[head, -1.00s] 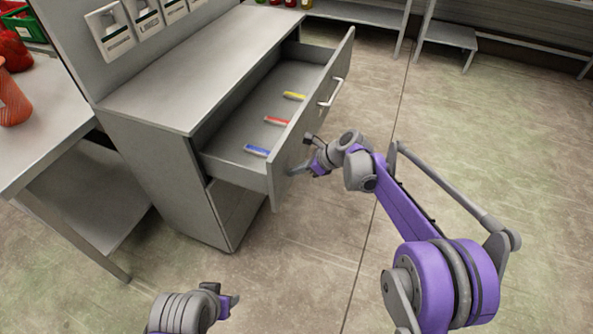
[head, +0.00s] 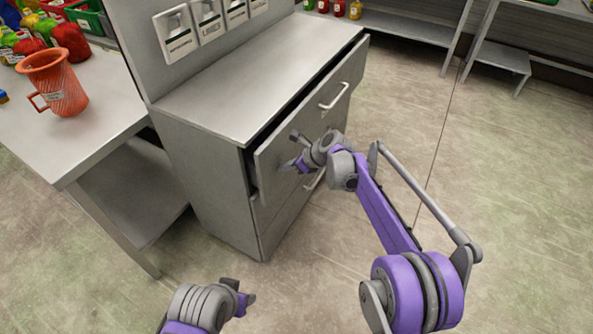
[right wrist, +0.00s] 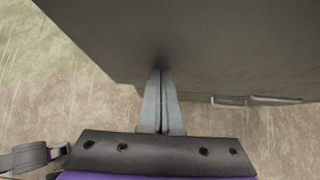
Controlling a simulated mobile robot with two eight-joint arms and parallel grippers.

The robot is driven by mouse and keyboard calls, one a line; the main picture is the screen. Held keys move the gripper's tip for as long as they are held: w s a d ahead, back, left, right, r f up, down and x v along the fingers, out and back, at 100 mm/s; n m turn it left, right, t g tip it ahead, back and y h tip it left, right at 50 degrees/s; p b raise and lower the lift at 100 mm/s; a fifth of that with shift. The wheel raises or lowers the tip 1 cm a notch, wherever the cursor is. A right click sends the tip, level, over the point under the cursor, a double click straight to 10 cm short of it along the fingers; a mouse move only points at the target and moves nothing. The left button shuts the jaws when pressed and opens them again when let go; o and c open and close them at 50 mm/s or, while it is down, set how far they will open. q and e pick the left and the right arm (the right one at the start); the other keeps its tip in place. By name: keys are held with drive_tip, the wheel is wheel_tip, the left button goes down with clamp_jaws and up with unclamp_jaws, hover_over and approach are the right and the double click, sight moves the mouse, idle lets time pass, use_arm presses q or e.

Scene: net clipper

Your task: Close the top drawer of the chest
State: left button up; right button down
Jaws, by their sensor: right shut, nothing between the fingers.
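The grey metal chest (head: 205,165) stands in the middle of the head view. Its top drawer (head: 318,98) is almost in, with a narrow dark gap along its upper edge and left side. Its inside is hidden. My right gripper (head: 291,166) is at the drawer front, below and left of the bar handle (head: 334,97). In the right wrist view its fingers (right wrist: 160,103) are together and empty, with the tips at the grey front panel (right wrist: 190,45); they seem to touch it. My left gripper (head: 243,298) is low in the head view, away from the chest; its fingers are unclear.
A table (head: 100,150) with an orange pitcher (head: 57,85) stands left of the chest. Dispensers (head: 205,22) hang on the panel behind it. A lower handle (head: 315,180) is partly hidden by my right arm. Shelving (head: 415,25) stands at the back right. The floor (head: 520,200) at right is clear.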

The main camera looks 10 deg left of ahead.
drive_tip(key=a, duration=0.1)
drive_tip(key=w+a, duration=0.1)
drive_tip(key=a, duration=0.3)
drive_tip(key=shift+w, duration=0.3)
use_arm(q)
drive_tip(key=shift+r, duration=0.3)
use_arm(e)
drive_tip(key=shift+r, duration=0.1)
use_arm(q)
drive_tip(key=shift+d, duration=0.1)
use_arm(e)
drive_tip(key=shift+a+r, duration=0.1)
